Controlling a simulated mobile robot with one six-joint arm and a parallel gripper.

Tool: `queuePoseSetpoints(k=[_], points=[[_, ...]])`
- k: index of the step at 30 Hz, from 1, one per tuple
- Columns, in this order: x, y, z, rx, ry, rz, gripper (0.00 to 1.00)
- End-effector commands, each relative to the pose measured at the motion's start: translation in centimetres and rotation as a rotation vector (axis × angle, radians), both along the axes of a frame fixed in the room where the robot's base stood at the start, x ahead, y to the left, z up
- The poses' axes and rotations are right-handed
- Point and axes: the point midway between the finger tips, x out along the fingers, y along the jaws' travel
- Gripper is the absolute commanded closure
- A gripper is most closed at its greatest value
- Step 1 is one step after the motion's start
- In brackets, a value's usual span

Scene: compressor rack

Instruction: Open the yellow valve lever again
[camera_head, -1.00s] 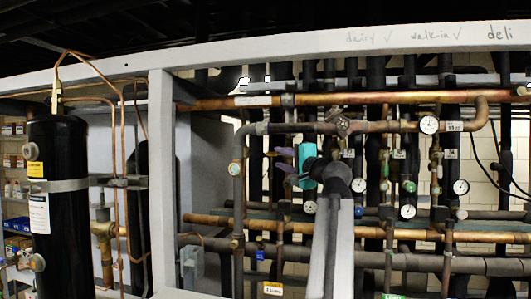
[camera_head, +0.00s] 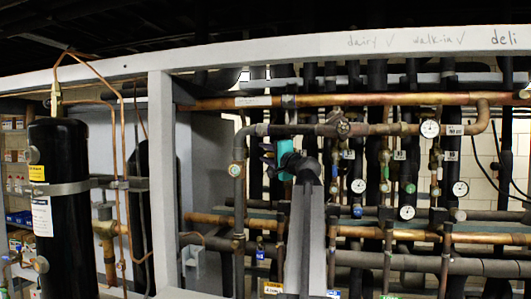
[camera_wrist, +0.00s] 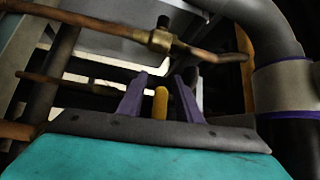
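In the wrist view, the yellow valve lever (camera_wrist: 160,103) shows as a short, rounded, upright end between the two purple fingers of my gripper (camera_wrist: 160,88). The fingers stand apart, and narrow dark gaps seem to show on both sides of the lever. My gripper is open around it; contact is not visible. In the head view, my gripper (camera_head: 267,155) with its teal body is at the pipes left of the rack's middle. The lever cannot be made out there, and its valve body is hidden.
A copper pipe with a brass fitting (camera_wrist: 160,40) crosses above the fingers. A thick dark pipe (camera_wrist: 262,30) bends down at the right, with a yellow-orange upright piece (camera_wrist: 244,68) beside it. Gauges (camera_head: 430,129) and pipes fill the rack right of my arm. A black tank (camera_head: 66,215) stands left.

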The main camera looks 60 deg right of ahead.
Motion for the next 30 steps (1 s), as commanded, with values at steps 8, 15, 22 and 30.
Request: queuePoseSetpoints(k=[8, 15, 22, 30], points=[[0.0, 0.0, 0.0, 0.0, 0.0, 0.0, 0.72], [0.0, 0.0, 0.0, 0.0, 0.0, -0.001, 1.0], [-0.2, -0.1, 0.0, 0.0, 0.002, -0.002, 1.0], [-1.1, -0.8, -0.2, -0.007, 0.026, -0.014, 1.0]])
